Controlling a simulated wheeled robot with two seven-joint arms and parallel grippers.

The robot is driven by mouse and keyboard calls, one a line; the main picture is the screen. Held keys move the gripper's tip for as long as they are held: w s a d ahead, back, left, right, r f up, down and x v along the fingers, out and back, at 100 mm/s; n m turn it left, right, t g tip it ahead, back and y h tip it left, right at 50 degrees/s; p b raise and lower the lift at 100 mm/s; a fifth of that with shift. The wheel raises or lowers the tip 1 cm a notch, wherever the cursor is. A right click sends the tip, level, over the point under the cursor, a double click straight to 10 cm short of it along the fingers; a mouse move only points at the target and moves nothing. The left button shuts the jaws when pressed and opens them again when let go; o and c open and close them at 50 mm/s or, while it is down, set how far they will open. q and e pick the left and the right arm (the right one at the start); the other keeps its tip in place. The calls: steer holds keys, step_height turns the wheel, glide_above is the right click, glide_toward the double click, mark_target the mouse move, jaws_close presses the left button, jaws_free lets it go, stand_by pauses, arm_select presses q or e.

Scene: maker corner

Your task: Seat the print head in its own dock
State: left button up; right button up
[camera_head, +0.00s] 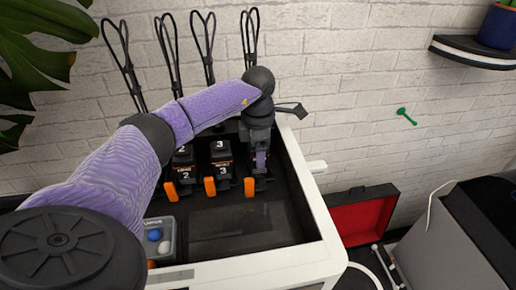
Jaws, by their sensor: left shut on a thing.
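My left arm reaches across from the left, and its gripper (261,158) points down at the right end of a row of docks inside a white-framed printer. The gripper is shut on the print head, which is mostly hidden behind the gripper and wrist. Whether the head touches its dock or is fully in it cannot be told. To the left, a black head marked 3 (221,161) and one marked 2 (184,164) stand upright in the row. Orange levers (210,187) show below the row, one of them (249,187) just below my gripper. My right gripper is not in view.
The white printer frame (306,195) surrounds a dark bed (230,222). Black cable loops (203,45) rise behind the docks. A grey tray (166,228) with blue and white round items lies at the front left. A red-lined open case (362,216) stands right of the printer.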

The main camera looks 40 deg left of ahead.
arm_select(q)
steer(key=o, duration=1.3)
steer(key=shift+o, duration=0.2)
steer(key=shift+r, duration=0.1)
